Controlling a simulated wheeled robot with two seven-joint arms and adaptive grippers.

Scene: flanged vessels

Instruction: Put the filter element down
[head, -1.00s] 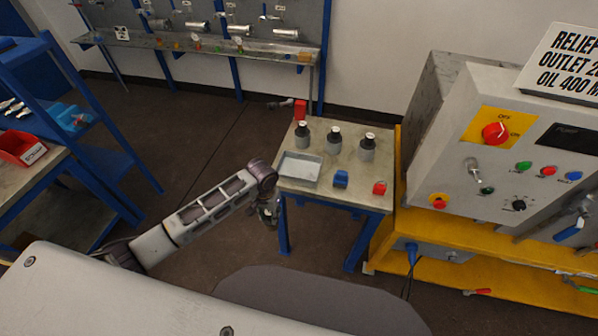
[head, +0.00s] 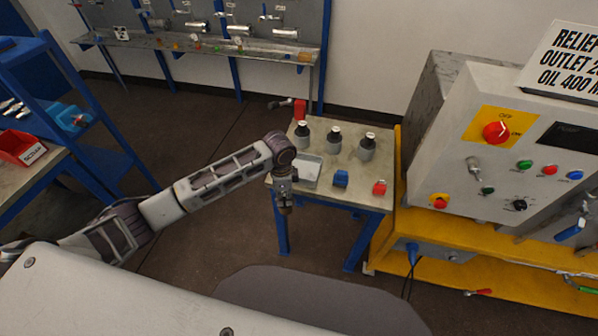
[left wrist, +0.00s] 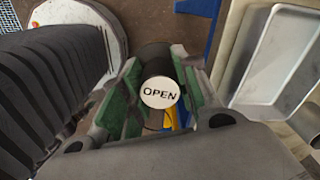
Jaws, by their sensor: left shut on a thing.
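My left gripper (head: 285,200) is at the front left edge of the small table in the head view. In the head view the held part is small and mostly hidden. A shallow grey tray (head: 312,180) lies on the table just right of and behind the gripper, partly covered by my arm. The tray (left wrist: 238,97) also shows at the right of the left wrist view, apart from the element. My right gripper is out of view.
Open floor lies left of the table.

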